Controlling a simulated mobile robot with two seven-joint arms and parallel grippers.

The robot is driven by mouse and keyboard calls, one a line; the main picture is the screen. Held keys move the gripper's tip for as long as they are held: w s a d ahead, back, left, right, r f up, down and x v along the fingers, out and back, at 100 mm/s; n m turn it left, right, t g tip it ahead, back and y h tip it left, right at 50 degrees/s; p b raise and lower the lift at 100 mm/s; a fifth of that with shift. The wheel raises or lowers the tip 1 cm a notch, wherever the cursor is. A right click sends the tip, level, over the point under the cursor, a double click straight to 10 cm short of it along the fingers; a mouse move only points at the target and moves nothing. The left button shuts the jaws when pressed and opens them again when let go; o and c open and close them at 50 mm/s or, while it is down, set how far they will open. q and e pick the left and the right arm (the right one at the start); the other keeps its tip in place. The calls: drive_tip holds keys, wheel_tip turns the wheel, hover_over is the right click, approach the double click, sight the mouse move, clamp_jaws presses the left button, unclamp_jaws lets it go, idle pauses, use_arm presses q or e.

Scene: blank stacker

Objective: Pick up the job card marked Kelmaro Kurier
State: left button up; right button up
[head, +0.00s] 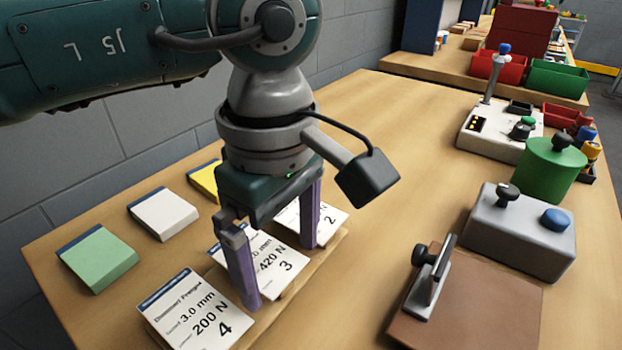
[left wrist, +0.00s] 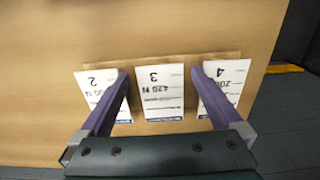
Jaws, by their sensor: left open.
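Three white job cards lie in a row on a thin wooden board (head: 325,258). The card numbered 4 (head: 190,312) reads 3.0 mm and 200 N; its small title is blurred but does not look like Kelmaro Kurier. The card numbered 3 (head: 272,268) reads 420 N; its title is partly hidden. The card numbered 2 (head: 325,222) is mostly behind my gripper. I cannot read Kelmaro Kurier on any card. My left gripper (head: 280,272) is open above card 3. In the left wrist view its fingers straddle card 3 (left wrist: 160,95). My right gripper is out of view.
Green (head: 98,258), white (head: 162,213) and yellow (head: 204,180) pads lie behind the cards. To the right stand a grey box with knobs (head: 520,235), a brown plate (head: 490,315), a green cylinder (head: 550,170) and a control box (head: 497,130). The middle tabletop is clear.

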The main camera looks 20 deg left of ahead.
use_arm(q)
drive_tip(key=shift+f+b, duration=0.25)
drive_tip(key=shift+b, duration=0.15)
drive_tip(key=shift+c, duration=0.2)
idle(0.3)
drive_tip(key=c, duration=1.2)
drive_tip(key=shift+r, duration=0.1)
